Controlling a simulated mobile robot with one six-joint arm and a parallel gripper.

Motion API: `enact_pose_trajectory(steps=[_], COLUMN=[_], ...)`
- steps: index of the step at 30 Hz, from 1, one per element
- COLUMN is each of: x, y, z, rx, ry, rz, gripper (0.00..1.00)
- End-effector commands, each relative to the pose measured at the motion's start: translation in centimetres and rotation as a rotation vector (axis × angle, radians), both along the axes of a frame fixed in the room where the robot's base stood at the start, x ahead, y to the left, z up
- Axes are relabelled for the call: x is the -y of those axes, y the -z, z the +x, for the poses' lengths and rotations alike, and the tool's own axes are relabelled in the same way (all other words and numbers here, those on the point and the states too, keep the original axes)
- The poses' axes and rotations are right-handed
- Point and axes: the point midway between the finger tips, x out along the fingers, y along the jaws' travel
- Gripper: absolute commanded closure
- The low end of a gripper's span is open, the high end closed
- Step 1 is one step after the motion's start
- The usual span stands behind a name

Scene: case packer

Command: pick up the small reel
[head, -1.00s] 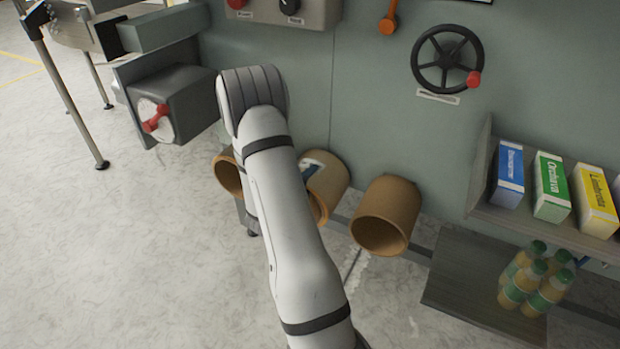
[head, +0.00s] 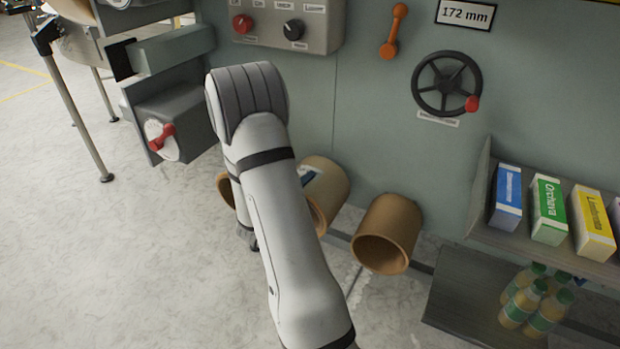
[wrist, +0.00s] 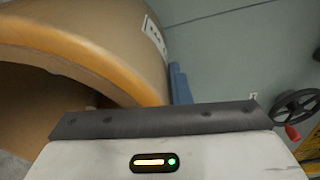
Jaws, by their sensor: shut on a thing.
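The small reel (head: 328,188), a brown cardboard-like tube with a pale label, is in the middle of the reels in the head view, partly hidden by my arm. In the wrist view the reel (wrist: 95,40) is very close, with its thick orange-brown rim curving over its dark hollow. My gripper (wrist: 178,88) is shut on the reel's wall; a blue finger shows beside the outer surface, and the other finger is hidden. In the head view my arm covers most of the gripper. I cannot tell whether the reel is clear of the floor.
A brown reel (head: 388,233) stands close on the right, and another (head: 225,188) shows partly behind my arm on the left. The grey-green machine wall with a handwheel (head: 446,84) is behind. A carton shelf (head: 476,205) is at right. Open floor lies left.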

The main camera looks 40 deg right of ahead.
Motion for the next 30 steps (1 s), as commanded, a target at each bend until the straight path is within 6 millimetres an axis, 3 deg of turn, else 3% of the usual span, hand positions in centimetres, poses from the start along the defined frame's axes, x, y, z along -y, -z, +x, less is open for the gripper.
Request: enact_pose_trajectory(steps=[18,24,30], x=[-11.6,-14.0,-15.2], y=[-0.3,-0.2,-0.2], z=[-4.7,-5.7,-6.3], rx=[0.001,0.002,0.001], ry=[-0.005,-0.002,0.0], rz=[-0.004,-0.003,-0.004], gripper=[1.0,1.0,1.0])
